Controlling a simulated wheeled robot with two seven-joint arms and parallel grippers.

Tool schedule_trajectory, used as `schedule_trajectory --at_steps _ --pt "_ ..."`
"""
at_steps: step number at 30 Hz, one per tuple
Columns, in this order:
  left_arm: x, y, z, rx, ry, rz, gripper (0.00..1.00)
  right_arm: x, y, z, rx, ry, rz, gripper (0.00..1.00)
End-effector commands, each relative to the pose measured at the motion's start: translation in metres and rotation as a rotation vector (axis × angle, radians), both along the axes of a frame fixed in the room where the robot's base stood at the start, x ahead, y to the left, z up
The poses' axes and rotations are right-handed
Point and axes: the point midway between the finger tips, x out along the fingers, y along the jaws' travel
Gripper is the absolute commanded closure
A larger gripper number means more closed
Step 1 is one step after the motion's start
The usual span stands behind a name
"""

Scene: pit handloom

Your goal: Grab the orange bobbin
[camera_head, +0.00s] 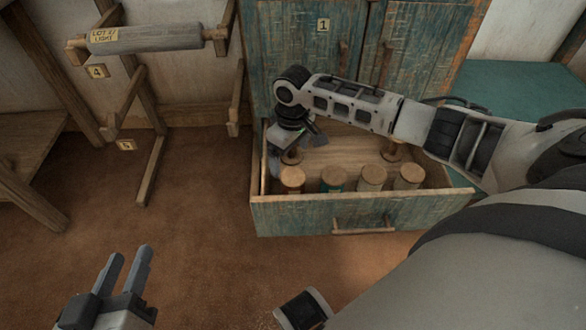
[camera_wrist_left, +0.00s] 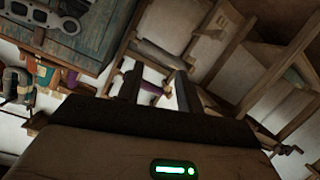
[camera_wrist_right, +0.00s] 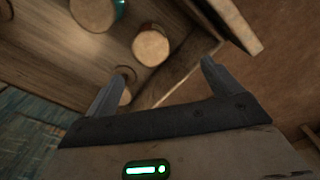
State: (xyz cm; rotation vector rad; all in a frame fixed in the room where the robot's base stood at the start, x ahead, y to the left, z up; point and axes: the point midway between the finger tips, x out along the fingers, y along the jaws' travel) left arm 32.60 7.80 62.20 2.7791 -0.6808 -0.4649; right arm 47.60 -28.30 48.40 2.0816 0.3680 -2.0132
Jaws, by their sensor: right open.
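The open drawer (camera_head: 275,215) holds several bobbins with round wooden ends. The front row has a teal bobbin (camera_head: 333,179) and paler ones (camera_head: 371,177); no bobbin shows a clearly orange side in the head view. My right gripper (camera_head: 275,158) points down into the drawer's left end, partly hidden by its wrist. In the right wrist view the right gripper (camera_wrist_right: 163,68) is open and empty. One bobbin end (camera_wrist_right: 151,47) shows just beyond the fingertips, and another bobbin is partly behind the left-hand finger. My left gripper (camera_head: 130,256) is open and empty over the floor, away from the drawer.
The drawer juts from a worn teal cabinet (camera_head: 285,50). A rack with a grey roller (camera_head: 145,37) stands at the left, with a wooden bench (camera_head: 25,150) beside it. The brown floor (camera_head: 190,220) left of the drawer is clear.

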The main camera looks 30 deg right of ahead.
Motion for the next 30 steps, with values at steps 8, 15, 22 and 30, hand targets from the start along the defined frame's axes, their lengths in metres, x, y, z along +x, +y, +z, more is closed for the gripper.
schedule_trajectory --at_steps 8,15,22,30 --pt "0.001 -0.006 -0.004 -0.081 -0.022 -0.011 0.64 0.004 -0.018 -0.027 -0.027 0.036 -0.033 0.1" --pt "0.001 -0.012 0.003 -0.217 -0.045 -0.025 0.64 0.005 -0.018 -0.079 -0.026 0.034 -0.032 0.1" --pt "0.007 -0.011 0.018 -0.243 -0.128 -0.03 0.64 0.006 -0.017 -0.102 -0.025 0.03 -0.031 0.1" --pt "0.021 -0.007 0.04 -0.178 -0.356 -0.032 0.64 0.007 -0.016 -0.125 -0.026 0.03 -0.03 0.1"
